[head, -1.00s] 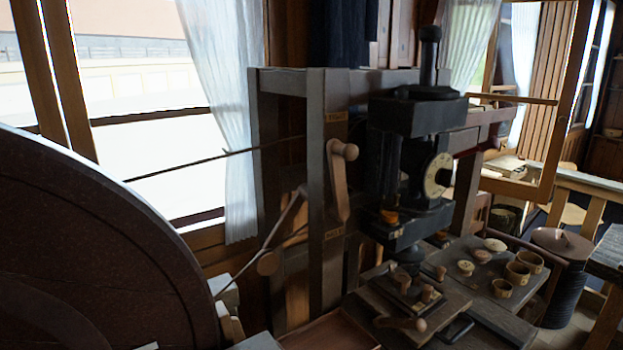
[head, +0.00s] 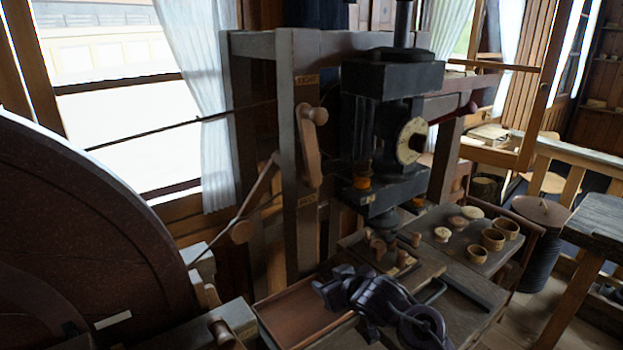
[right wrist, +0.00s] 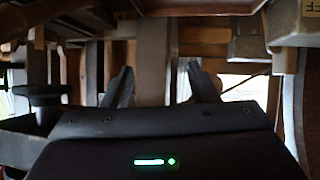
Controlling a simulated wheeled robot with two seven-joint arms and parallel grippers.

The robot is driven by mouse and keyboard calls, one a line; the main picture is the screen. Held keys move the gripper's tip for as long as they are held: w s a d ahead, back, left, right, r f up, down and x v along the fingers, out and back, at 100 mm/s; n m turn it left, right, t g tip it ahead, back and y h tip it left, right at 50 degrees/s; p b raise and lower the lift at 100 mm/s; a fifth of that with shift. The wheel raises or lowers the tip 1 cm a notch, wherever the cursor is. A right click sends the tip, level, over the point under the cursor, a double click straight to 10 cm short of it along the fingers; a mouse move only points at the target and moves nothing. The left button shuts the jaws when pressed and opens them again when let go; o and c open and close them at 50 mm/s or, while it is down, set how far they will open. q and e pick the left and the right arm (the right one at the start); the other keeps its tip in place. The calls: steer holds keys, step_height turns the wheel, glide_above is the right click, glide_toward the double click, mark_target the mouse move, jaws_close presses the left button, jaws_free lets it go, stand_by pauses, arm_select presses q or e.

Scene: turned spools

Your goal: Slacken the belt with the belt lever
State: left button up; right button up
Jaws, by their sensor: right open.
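The belt lever (head: 310,146) is a wooden handle on the front of a grey upright post. Its round knob points up, close to the upper of two small labels on the post, too small to read surely. My right gripper (head: 331,281) is low in front of the post, below and apart from the lever, over the reddish tray. In the right wrist view its two fingers (right wrist: 162,86) stand wide apart with nothing between them. I cannot make out the lever in that view. My left gripper is not in view.
A dark press (head: 392,125) stands right of the post. A bench (head: 462,265) holds small cups (head: 493,239) and discs. A reddish tray (head: 290,318) lies below my gripper. A big dark wheel (head: 80,220) fills the left, with a second wooden arm (head: 262,188) beside the post.

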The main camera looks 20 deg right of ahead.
mark_target(323, 117)
steer(key=w+r+n+t+y, duration=0.1)
steer(key=r, duration=1)
steer(key=w+d+r+n+t+y, duration=0.1)
steer(key=r+t+y, duration=0.1)
steer(key=r, duration=1)
steer(key=r+n+t+y, duration=0.1)
steer(key=r+t, duration=0.1)
steer(key=r, duration=1)
steer(key=shift+w+d+p, duration=0.15)
steer(key=shift+w+p, duration=0.15)
steer(key=shift+w, duration=0.1)
steer(key=shift+w+r, duration=0.2)
steer(key=shift+r, duration=0.05)
steer(key=p+x, duration=0.2)
steer(key=x, duration=0.5)
steer(key=shift+w+p, duration=0.15)
steer(key=shift+p, duration=0.25)
jaws_close()
